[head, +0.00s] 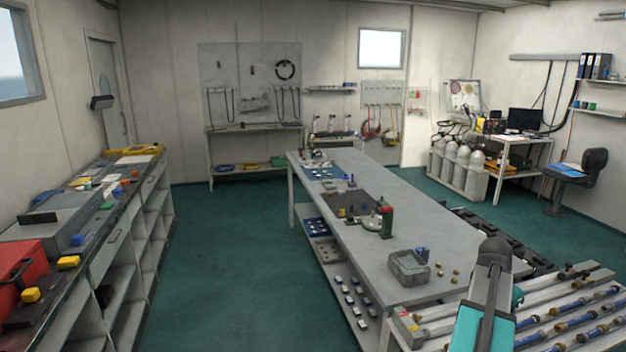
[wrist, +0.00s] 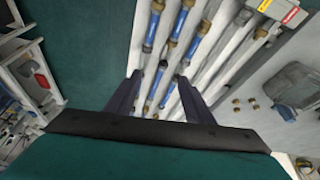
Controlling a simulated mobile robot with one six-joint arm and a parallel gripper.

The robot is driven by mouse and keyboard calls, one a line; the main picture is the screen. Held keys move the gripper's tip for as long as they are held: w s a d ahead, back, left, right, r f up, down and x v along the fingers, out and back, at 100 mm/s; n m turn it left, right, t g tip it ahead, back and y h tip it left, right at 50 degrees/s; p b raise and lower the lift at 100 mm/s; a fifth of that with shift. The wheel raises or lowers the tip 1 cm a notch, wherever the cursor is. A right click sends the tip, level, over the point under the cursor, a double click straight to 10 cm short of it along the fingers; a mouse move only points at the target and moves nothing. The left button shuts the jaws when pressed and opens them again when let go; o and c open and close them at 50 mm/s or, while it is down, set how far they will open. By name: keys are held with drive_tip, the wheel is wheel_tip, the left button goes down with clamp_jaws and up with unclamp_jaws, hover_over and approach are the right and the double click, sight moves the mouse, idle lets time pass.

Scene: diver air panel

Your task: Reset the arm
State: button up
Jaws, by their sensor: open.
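My arm (head: 482,300) rises at the lower right of the head view, in front of the right end of the long grey bench (head: 440,235). My gripper (wrist: 160,76) shows in the wrist view with its two dark fingers apart and nothing between them. It points down over a rack of grey tubes with blue and brass fittings (wrist: 152,28); I cannot tell the exact height. The fingers do not show clearly in the head view, where the arm hides that spot.
A grey bin (head: 408,267) and several small brass parts (head: 441,272) stand on the bench near the arm. The tube rack (head: 560,318) fills the lower right. Green floor (head: 235,250) lies open between the bench and the left counter (head: 120,215).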

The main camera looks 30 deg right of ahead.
drive_tip(key=w+a+f+n+t+y, duration=0.1)
drive_tip(key=w+a+f+n, duration=0.55)
drive_tip(key=w+a, duration=0.7)
drive_tip(key=w+a+f+n+y, duration=0.1)
drive_tip(key=w+a+f+n, duration=0.2)
drive_tip(key=w+a+f, duration=1)
drive_tip(key=s+a+f+n+y, duration=0.1)
drive_tip(key=a+f+n, duration=0.2)
drive_tip(key=a, duration=0.9)
drive_tip(key=s+a+f+n, duration=0.15)
drive_tip(key=a+n, duration=0.25)
drive_tip(key=a, duration=0.8)
drive_tip(key=s+a+f+n+y, duration=0.1)
drive_tip(key=a+f+n, duration=0.2)
drive_tip(key=a, duration=1)
drive_tip(key=s+d+f+g+b, duration=0.1)
drive_tip(key=s+f+g+b, duration=0.5)
drive_tip(key=s+f, duration=1.9)
wheel_tip(320, 180, down, 3)
drive_tip(key=b, duration=0.4)
drive_tip(key=shift+s, duration=0.3)
